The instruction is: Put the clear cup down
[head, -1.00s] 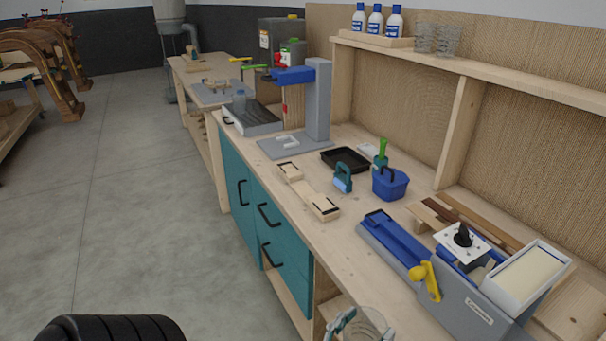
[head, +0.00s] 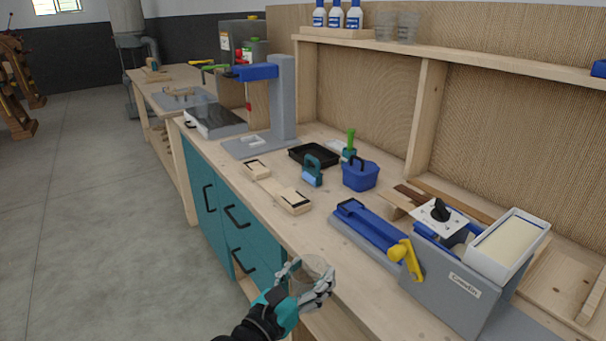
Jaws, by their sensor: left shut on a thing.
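My left gripper (head: 303,284) comes in from the bottom of the head view, with a black and teal wrist. Its grey fingers are shut around a clear cup (head: 314,268). The cup looks roughly upright, and the fingers hide part of its side. In the picture it overlaps the front edge of the wooden workbench (head: 285,240); I cannot tell whether it touches the bench. My right gripper is not in view.
A blue and grey jointer-like machine (head: 375,232) with a yellow handle stands right of the cup. A blue bucket (head: 360,175), a black tray (head: 314,155) and wooden blocks (head: 292,200) sit farther back. Bare benchtop lies between the blocks and the cup.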

